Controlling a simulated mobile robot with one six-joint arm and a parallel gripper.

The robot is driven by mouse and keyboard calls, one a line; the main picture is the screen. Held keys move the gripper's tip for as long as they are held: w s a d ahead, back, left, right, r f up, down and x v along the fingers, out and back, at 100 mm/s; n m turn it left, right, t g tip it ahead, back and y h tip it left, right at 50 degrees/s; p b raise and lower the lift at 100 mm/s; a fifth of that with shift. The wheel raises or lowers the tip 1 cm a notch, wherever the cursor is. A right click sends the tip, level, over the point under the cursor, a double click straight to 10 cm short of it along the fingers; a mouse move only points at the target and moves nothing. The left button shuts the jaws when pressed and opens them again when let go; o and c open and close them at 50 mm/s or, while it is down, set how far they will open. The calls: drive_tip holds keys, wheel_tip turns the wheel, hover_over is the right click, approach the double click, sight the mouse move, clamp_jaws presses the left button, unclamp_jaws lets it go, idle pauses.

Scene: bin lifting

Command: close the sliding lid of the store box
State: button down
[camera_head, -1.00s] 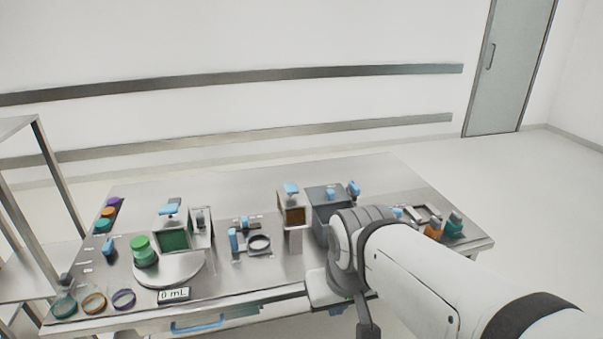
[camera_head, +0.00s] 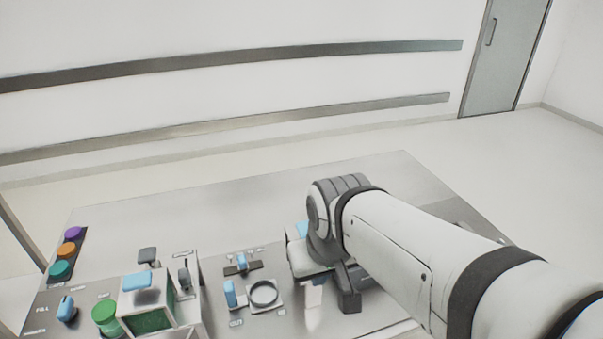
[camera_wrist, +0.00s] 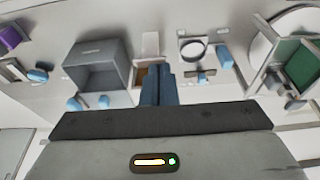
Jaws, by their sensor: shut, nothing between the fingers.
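A small pale box (camera_wrist: 149,45) with a brown inside showing lies just beyond my fingers in the wrist view. I take it for the store box, though no label on it is readable. In the head view my wrist hides the fingers.
A dark grey open bin (camera_wrist: 97,68) stands close beside the pale box. A ring stand (camera_head: 263,293) with blue knobs is to its left in the head view. The table's back is clear.

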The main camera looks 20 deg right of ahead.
drive_tip(key=shift+w+d, duration=0.15)
drive_tip(key=shift+w, duration=0.05)
drive_tip(key=w+d+f+b, duration=0.1)
drive_tip(key=w+d+b, duration=0.1)
drive_tip(key=w+d, duration=0.85)
drive_tip(key=w+d+b, duration=0.3)
drive_tip(key=w+d, duration=0.4)
drive_tip(key=w, duration=0.7)
drive_tip(key=shift+t, duration=0.3)
drive_tip(key=p+x, duration=0.1)
drive_tip(key=x, duration=0.9)
drive_tip(key=shift+f, duration=0.25)
drive_tip(key=s, duration=0.2)
drive_tip(key=s+p, duration=0.1)
drive_tip(key=shift+s+r, duration=0.35)
drive_tip(key=shift+s, duration=0.05)
drive_tip(key=shift+s+f, duration=0.1)
drive_tip(key=shift+f, duration=0.1)
